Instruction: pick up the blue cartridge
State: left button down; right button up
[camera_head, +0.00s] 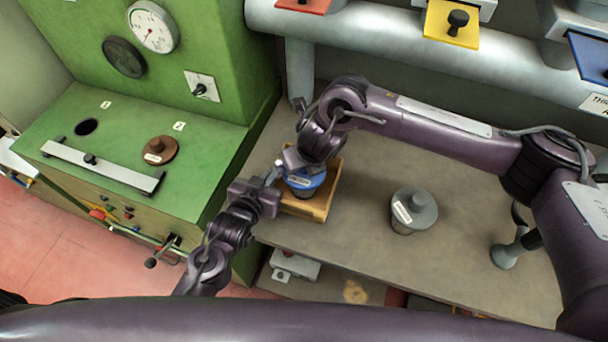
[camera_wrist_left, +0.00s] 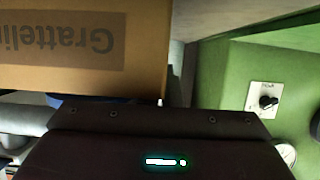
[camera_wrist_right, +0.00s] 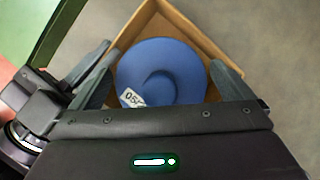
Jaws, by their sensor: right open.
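The blue cartridge (camera_head: 304,181) stands in an open wooden box (camera_head: 318,210) on the bench. In the right wrist view the cartridge (camera_wrist_right: 185,65) shows from above, with a round knob and a white label. My right gripper (camera_wrist_right: 160,85) is open above it, one finger on each side; contact cannot be told. In the head view the right gripper partly hides the cartridge. My left gripper (camera_head: 268,190) is at the box's left side. In the left wrist view the box wall (camera_wrist_left: 140,45) with printed lettering is close in front, and the left fingers cannot be made out.
A grey cartridge (camera_head: 413,211) stands on the bench (camera_head: 365,170) to the right, with clear bench around it. A green machine (camera_head: 75,125) with a brown cartridge (camera_head: 160,150) is at the left. A large pipe (camera_head: 370,45) runs along the back.

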jog(key=shift+w+f, duration=0.1)
jog(key=shift+f, duration=0.1)
jog(key=shift+r, duration=0.1)
jog(key=c, duration=1.2)
notch_tip(320, 180, up, 10)
pick_arm(q)
jog(key=c, duration=1.6)
grip_release()
jog(key=shift+o, duration=0.2)
